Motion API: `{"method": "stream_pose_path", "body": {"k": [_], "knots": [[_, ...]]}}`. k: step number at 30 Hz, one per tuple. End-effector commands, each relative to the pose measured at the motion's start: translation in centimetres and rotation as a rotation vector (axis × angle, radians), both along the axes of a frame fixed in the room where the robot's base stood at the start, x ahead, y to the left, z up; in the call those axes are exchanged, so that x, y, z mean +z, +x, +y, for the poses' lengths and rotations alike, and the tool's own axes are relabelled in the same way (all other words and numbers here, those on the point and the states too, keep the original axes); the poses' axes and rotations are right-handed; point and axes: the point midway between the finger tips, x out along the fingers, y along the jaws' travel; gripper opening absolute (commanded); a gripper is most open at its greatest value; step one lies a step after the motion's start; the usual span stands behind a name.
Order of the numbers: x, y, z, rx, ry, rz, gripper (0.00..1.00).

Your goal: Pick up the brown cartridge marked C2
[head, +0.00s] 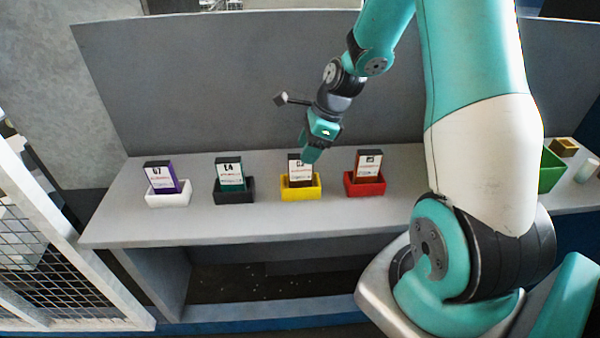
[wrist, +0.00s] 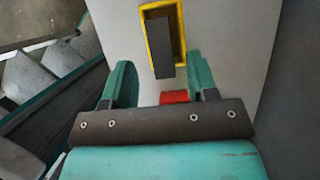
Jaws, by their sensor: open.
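A dark brown cartridge (head: 295,179) stands upright in a yellow holder (head: 301,193) on the grey bench. Its white label is small and partly covered; it seems to start with C, but I cannot read it surely. My gripper (head: 311,155) is above and just behind it in the head view. In the wrist view, the cartridge's dark top (wrist: 163,45) and the yellow holder (wrist: 149,43) show just beyond and between my spread fingers (wrist: 160,62). My gripper is open and holds nothing.
A purple cartridge (head: 161,178) stands in a white holder, a green one (head: 230,175) in a black holder, and a rust-brown one (head: 368,165) in a red holder. A green bin (head: 551,170) is at the right. A grey panel (head: 220,80) rises behind. The bench front is clear.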

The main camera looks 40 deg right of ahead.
Motion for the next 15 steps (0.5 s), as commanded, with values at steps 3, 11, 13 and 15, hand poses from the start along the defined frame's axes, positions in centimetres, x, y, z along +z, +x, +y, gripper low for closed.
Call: {"method": "stream_pose_path", "body": {"k": [3, 11, 13, 15], "knots": [[-0.7, 0.2, 0.3, 0.002, 0.002, 0.003, 0.53], [-4.1, 1.1, 1.2, 0.003, 0.002, 0.002, 0.53], [-4.7, 1.2, 1.3, 0.003, 0.001, 0.001, 0.53], [-5.0, 1.3, 1.4, 0.001, 0.0, 0.0, 0.53]]}}
